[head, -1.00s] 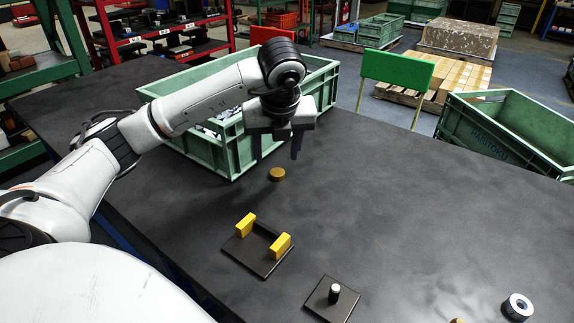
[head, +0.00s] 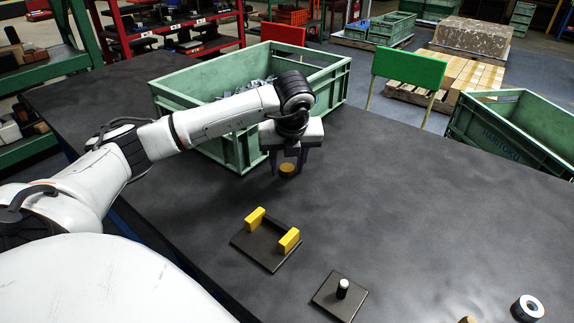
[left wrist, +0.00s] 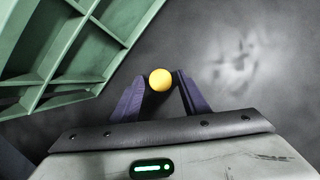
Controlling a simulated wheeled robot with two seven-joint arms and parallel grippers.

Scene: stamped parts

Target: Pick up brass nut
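The brass nut (head: 287,169), a small round golden piece, lies on the dark table in front of the green crate. My left gripper (head: 288,168) points down over it, with its two dark fingers on either side of the nut. The left wrist view shows the nut (left wrist: 160,80) between the fingertips (left wrist: 162,74), with a narrow gap on each side. The left gripper is open and holds nothing. My right gripper is not in view.
A green crate (head: 238,148) with grey parts stands just behind the left gripper. In front are a black fixture with yellow blocks (head: 289,240), a plate with a white-topped peg (head: 342,290), a ring (head: 527,308) and a cut-off brass piece (head: 467,320).

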